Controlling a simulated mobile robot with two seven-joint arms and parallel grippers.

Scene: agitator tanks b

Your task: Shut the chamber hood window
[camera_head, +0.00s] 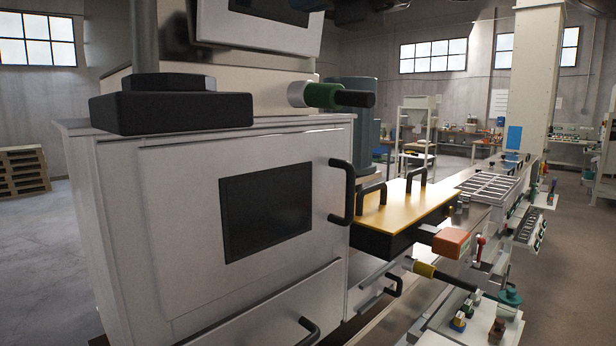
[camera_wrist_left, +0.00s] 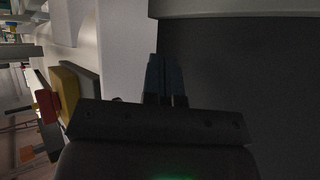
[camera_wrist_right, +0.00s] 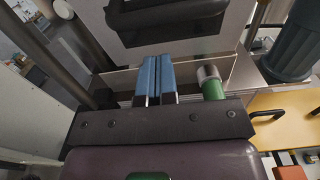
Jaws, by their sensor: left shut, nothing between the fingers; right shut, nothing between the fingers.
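In the head view, a light grey panel with a dark pane (camera_head: 268,12), apparently the chamber hood window, sits tilted at the top edge above the pale upper unit (camera_head: 240,68). Its top is cut off, and how far it stands open cannot be told. In the right wrist view, my right gripper (camera_wrist_right: 157,62) has its blue fingers shut and empty, pointing toward a dark handle-like part (camera_wrist_right: 165,22) on a grey panel. My left gripper (camera_wrist_left: 160,62) is shut and empty in front of a large dark surface (camera_wrist_left: 245,75). Neither gripper is clearly seen in the head view.
A white cabinet (camera_head: 165,200) with a dark pane and black handle (camera_head: 342,192) fills the front. A green knob (camera_head: 322,95) juts from the upper unit, also close to my right gripper (camera_wrist_right: 213,88). A yellow-topped box (camera_head: 415,208) and blue-grey tank (camera_head: 352,100) stand right.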

